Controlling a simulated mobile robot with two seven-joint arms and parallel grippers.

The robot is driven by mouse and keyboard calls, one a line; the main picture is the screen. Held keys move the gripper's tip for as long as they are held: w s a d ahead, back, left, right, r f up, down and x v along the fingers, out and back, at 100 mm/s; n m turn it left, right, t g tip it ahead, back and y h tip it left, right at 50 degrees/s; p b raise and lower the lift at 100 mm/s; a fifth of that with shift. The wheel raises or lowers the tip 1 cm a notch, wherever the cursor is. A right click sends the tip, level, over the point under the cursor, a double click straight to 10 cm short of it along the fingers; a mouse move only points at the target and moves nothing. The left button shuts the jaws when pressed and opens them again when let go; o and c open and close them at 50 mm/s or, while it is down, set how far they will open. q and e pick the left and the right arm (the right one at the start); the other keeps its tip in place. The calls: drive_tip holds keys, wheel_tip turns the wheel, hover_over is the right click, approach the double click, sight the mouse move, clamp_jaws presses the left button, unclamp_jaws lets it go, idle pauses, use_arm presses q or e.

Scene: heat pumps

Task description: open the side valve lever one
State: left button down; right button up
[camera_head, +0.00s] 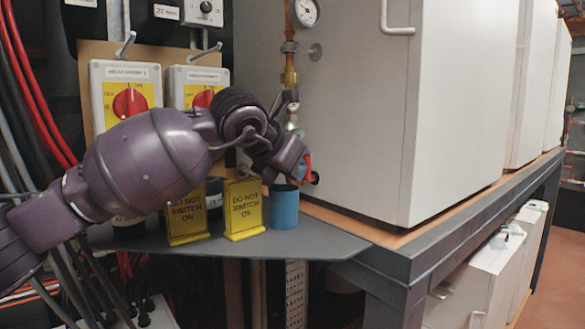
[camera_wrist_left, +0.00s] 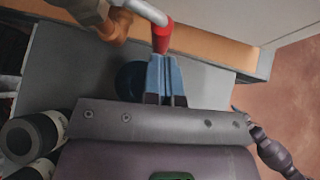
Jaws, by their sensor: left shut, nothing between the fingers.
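The side valve lever has a red grip, which shows in the left wrist view (camera_wrist_left: 162,36) on a pale bent rod. A small part of the red grip also shows in the head view (camera_head: 308,162). My left gripper (camera_head: 301,172) is at the lever, in front of the white cabinet's lower left corner. Its blue fingers (camera_wrist_left: 165,76) are shut with nothing between them. Their tips are right by the end of the red grip; I cannot tell whether they touch. The gripper hides most of the lever in the head view.
Yellow "DO NOT SWITCH ON" signs (camera_head: 244,208) and a blue cup (camera_head: 284,207) stand on the grey shelf (camera_head: 320,240) below the gripper. A gauge (camera_head: 304,12) tops the brass pipe (camera_head: 289,76). A purple jointed shape, apparently my right arm, shows small in the wrist view.

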use_arm(q)
drive_tip(key=shift+f, duration=0.25)
drive_tip(key=shift+s+a+r, duration=0.15)
drive_tip(key=shift+r, duration=0.3)
drive_tip(key=v, duration=1)
drive_tip(key=shift+p, duration=0.35)
drive_tip(key=c, duration=1.8)
unclamp_jaws()
drive_tip(key=shift+s, duration=0.15)
drive_tip(key=o, duration=0.4)
